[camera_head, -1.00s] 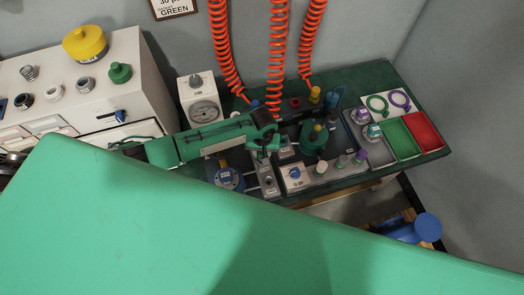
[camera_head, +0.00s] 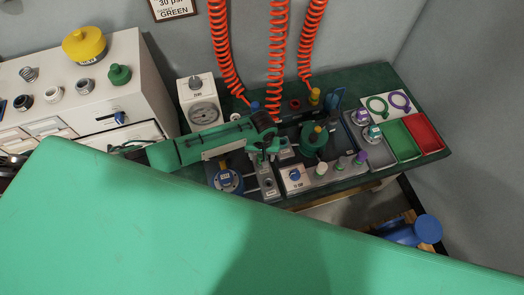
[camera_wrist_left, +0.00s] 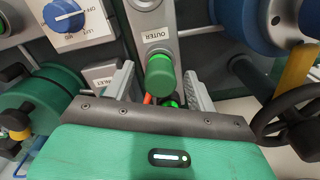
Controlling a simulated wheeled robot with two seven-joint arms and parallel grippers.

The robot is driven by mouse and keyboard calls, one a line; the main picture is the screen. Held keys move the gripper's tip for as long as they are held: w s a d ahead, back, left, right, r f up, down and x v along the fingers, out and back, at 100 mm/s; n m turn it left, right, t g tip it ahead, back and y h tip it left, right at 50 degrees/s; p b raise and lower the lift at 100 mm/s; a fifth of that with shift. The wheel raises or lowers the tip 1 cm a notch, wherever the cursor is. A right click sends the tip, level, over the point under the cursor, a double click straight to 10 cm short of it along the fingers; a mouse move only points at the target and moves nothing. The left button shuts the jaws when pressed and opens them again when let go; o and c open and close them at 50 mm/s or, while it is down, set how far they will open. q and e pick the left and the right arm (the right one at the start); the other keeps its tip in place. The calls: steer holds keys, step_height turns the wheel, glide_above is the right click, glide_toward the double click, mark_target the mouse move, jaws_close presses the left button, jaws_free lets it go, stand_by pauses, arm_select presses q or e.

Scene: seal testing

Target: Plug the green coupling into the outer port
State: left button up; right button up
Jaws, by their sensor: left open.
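The green coupling (camera_wrist_left: 160,76) shows in the left wrist view as a green cylinder at the grey block just below the OUTER label (camera_wrist_left: 158,36). An orange hose piece shows beside its lower end. I cannot tell how deeply it sits in the outer port. My left gripper (camera_wrist_left: 159,88) is open, one finger on each side of the coupling, with visible gaps. In the head view the left gripper (camera_head: 265,152) is over the grey port block (camera_head: 269,184), and the coupling is not clear there. My right gripper is not in view.
Three coiled orange hoses (camera_head: 277,60) hang behind the bench. A white box with a blue knob (camera_head: 295,177) stands right of the port block. A large green cylinder (camera_head: 314,140) is close to the gripper. Green (camera_head: 397,141) and red (camera_head: 424,133) trays lie at the right.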

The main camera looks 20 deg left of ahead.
arm_select(q)
step_height(320, 180, up, 14)
steer(key=b, duration=0.1)
steer(key=shift+f, duration=0.15)
stand_by(0.6)
